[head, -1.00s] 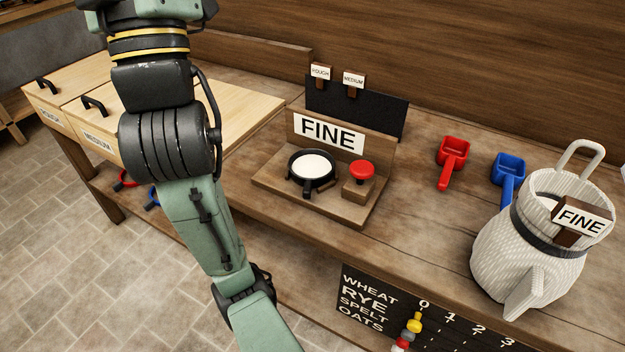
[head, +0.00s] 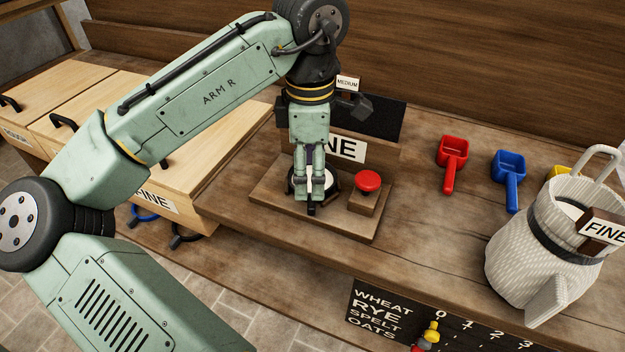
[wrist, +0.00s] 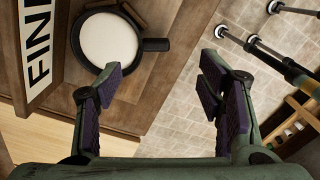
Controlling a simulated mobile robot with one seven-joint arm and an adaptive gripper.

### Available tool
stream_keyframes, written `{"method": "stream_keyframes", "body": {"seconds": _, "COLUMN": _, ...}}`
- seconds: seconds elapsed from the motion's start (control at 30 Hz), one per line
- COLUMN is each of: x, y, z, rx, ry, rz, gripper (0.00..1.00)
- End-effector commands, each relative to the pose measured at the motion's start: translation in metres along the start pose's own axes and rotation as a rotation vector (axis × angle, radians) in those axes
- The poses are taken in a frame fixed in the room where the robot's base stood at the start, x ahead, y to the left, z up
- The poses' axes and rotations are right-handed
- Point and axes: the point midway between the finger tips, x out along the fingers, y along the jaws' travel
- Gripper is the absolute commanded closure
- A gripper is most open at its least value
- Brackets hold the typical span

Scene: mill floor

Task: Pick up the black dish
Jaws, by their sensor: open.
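The black dish (wrist: 155,44) is round with a short handle and holds white flour-like contents. In the wrist view it is at the upper left, its handle pointing right. In the head view the dish (head: 335,187) sits on the wooden stand (head: 340,224), partly hidden behind my gripper (head: 311,196). My gripper (wrist: 160,76) is open and empty. In the wrist view the handle lies beyond the gap between the fingertips, nearer the left finger. I cannot tell whether a finger touches the dish.
A red button (head: 368,181) on a block stands right of the dish. A FINE sign (head: 347,148) stands behind it. Red (head: 452,153) and blue (head: 508,170) scoops lie to the right, near a pale sack-shaped jug (head: 530,260). Wooden drawers (head: 85,115) stand at the left.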

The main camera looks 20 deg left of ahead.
Motion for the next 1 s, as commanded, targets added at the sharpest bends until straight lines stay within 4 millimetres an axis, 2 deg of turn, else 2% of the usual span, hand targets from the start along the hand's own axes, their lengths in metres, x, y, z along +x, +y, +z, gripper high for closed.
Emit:
{"method": "stream_keyframes", "body": {"seconds": 0.1, "x": 0.017, "y": 0.0, "z": 0.0, "rx": 0.001, "ry": -0.002, "rz": 0.001, "gripper": 0.38}}
{"method": "stream_keyframes", "body": {"seconds": 0.37, "x": 0.037, "y": 0.004, "z": 0.002, "rx": 0.004, "ry": -0.003, "rz": 0.003, "gripper": 0.38}}
{"method": "stream_keyframes", "body": {"seconds": 0.6, "x": 0.072, "y": 0.008, "z": 0.003, "rx": 0.005, "ry": -0.004, "rz": 0.004, "gripper": 0.38}}
{"method": "stream_keyframes", "body": {"seconds": 0.9, "x": 0.079, "y": 0.009, "z": 0.003, "rx": 0.005, "ry": -0.004, "rz": 0.006, "gripper": 0.38}}
{"method": "stream_keyframes", "body": {"seconds": 1.0, "x": 0.078, "y": 0.009, "z": 0.003, "rx": 0.005, "ry": -0.004, "rz": 0.006, "gripper": 0.44}}
